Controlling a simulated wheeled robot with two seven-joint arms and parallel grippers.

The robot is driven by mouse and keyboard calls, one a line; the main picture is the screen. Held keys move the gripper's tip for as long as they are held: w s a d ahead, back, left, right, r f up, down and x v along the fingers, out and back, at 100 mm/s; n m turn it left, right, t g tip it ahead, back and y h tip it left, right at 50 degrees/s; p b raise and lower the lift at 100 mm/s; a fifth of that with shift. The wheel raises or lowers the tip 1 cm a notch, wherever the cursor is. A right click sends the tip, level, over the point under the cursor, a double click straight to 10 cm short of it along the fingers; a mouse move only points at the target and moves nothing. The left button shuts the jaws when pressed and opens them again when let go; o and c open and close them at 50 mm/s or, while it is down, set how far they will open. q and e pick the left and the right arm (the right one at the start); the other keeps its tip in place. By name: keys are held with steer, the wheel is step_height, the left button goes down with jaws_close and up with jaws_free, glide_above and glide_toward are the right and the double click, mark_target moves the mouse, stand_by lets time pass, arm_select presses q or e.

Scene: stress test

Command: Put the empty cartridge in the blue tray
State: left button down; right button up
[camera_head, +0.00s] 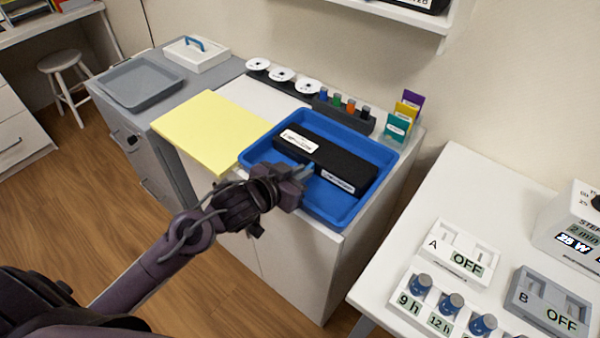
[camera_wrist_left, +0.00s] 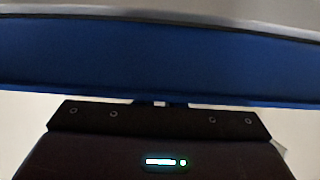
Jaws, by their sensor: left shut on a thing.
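The cartridge (camera_head: 345,160) is a long black box with white labels on its top and near side; the label text is too small to read. It is within the outline of the blue tray (camera_head: 333,216), lying lengthwise; whether it rests on the tray floor is hidden. My left gripper (camera_head: 308,173) reaches over the tray's near left rim and is shut on the cartridge at its near side, with a small light-blue piece at the fingertips. The left wrist view shows a broad blue band (camera_wrist_left: 160,62) ahead of the dark gripper body. My right gripper is not in view.
A yellow sheet (camera_head: 205,130) lies left of the tray. Behind it are discs (camera_head: 282,74), a dark rack (camera_head: 340,112) and coloured cards (camera_head: 402,116). A grey tray (camera_head: 142,84) and white box (camera_head: 196,54) stand farther left. A white table (camera_head: 400,262) with OFF-marked devices is at right.

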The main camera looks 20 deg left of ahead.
arm_select(q)
steer(key=c, duration=1.5)
jaws_free()
steer(key=shift+f, duration=0.1)
steer(key=shift+c, duration=0.2)
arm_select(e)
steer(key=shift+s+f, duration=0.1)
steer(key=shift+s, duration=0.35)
